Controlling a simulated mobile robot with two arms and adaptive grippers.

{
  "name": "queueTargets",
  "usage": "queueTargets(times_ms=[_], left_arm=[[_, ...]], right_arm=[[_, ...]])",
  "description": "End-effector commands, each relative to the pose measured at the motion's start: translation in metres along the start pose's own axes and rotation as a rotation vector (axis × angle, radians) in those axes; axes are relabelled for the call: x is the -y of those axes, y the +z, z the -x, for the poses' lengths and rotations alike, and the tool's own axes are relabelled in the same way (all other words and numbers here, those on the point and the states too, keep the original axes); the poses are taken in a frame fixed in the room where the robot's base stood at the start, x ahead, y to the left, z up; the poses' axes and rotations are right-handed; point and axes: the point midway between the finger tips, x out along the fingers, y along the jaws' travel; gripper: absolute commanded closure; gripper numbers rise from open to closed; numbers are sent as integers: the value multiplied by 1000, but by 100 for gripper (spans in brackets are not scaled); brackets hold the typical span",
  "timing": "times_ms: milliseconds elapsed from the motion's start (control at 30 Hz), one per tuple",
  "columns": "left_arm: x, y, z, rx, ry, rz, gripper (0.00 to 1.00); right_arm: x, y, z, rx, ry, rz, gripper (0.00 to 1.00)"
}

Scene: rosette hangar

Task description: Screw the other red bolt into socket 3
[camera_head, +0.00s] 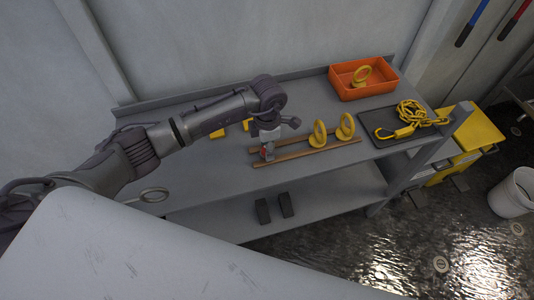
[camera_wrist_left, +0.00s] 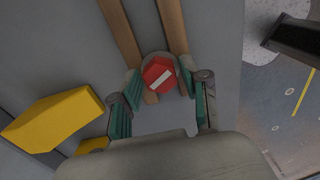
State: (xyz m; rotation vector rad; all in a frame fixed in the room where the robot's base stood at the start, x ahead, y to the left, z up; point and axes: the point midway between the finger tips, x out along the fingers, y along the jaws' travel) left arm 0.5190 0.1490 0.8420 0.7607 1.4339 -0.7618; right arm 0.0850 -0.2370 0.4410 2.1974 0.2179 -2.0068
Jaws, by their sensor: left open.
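A red hexagonal bolt head (camera_wrist_left: 158,73) with a white bar across it sits in a round grey piece at the wooden rails, seen from above in the left wrist view. A small red patch of it also shows in the head view (camera_head: 271,149). My left gripper (camera_wrist_left: 159,88) points down over it, open, with a teal-padded finger on either side of the bolt head. I cannot tell whether the pads touch it. In the head view, the gripper (camera_head: 267,150) is at the left end of the rails (camera_head: 307,153). No socket 3 can be made out. My right gripper is not in view.
Two yellow ring bolts (camera_head: 319,134) stand at the rails. An orange bin (camera_head: 363,89) holds another ring. A black mat (camera_head: 385,130) carries a yellow chain with a hook (camera_head: 415,114). Yellow blocks (camera_head: 217,133) lie left of the gripper. Two dark blocks (camera_head: 286,205) are on the lower shelf.

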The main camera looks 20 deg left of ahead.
Motion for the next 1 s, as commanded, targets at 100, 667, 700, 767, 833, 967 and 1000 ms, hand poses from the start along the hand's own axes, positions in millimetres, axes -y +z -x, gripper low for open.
queueTargets(times_ms=[100,667,700,767,833,967,1000], left_arm=[[0,0,1,0,0,0,54],[0,0,0,0,1,-1,54],[0,0,1,0,1,-1,54],[1,0,1,0,0,0,54],[1,0,1,0,0,0,56],[1,0,1,0,0,0,78],[1,0,1,0,0,0,84]], right_arm=[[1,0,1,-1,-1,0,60],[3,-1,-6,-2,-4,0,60],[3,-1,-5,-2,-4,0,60],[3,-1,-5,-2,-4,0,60],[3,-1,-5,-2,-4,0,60],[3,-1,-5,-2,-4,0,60],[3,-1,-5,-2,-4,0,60]])
